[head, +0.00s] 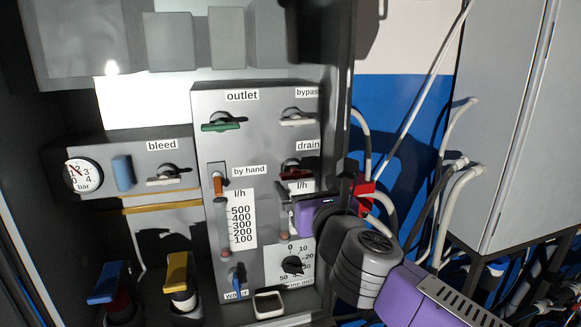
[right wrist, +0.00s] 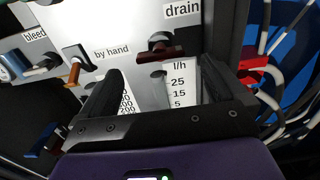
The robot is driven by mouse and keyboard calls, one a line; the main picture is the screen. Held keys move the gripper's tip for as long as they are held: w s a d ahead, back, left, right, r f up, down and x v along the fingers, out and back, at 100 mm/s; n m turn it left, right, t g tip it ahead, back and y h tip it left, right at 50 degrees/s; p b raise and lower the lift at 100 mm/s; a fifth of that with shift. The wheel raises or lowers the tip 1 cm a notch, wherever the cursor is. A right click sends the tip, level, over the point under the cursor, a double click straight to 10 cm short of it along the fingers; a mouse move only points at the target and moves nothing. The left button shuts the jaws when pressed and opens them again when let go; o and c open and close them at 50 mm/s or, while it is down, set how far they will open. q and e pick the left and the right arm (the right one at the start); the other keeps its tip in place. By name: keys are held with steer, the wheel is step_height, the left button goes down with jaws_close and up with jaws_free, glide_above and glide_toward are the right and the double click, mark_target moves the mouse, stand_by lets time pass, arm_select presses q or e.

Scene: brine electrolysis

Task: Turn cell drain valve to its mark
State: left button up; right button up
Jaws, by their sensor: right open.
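The drain valve has a dark red handle (head: 297,174) under the "drain" label (head: 308,146) on the grey panel. The handle lies roughly level. In the right wrist view the dark red handle (right wrist: 162,51) is ahead of the fingertips, near the middle. My right gripper (head: 313,192) is open just below and in front of the handle, apart from it. Its two dark fingers (right wrist: 163,82) spread wide in the right wrist view with nothing between them. I cannot make out a mark for the drain valve. My left gripper is not in view.
The green outlet handle (head: 221,126) and white bypass handle (head: 297,121) are above. The orange "by hand" knob (head: 218,185) is left of the drain valve. A red fitting (head: 366,192) with hoses is close on the right. A flow scale (right wrist: 181,88) is below the handle.

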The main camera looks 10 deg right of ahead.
mark_target(298, 177)
steer(key=w, duration=0.6)
steer(key=shift+w+a, duration=0.1)
steer(key=shift+w, duration=0.15)
steer(key=c, duration=1.1)
steer(key=shift+o, duration=0.2)
steer(key=shift+p, duration=0.3)
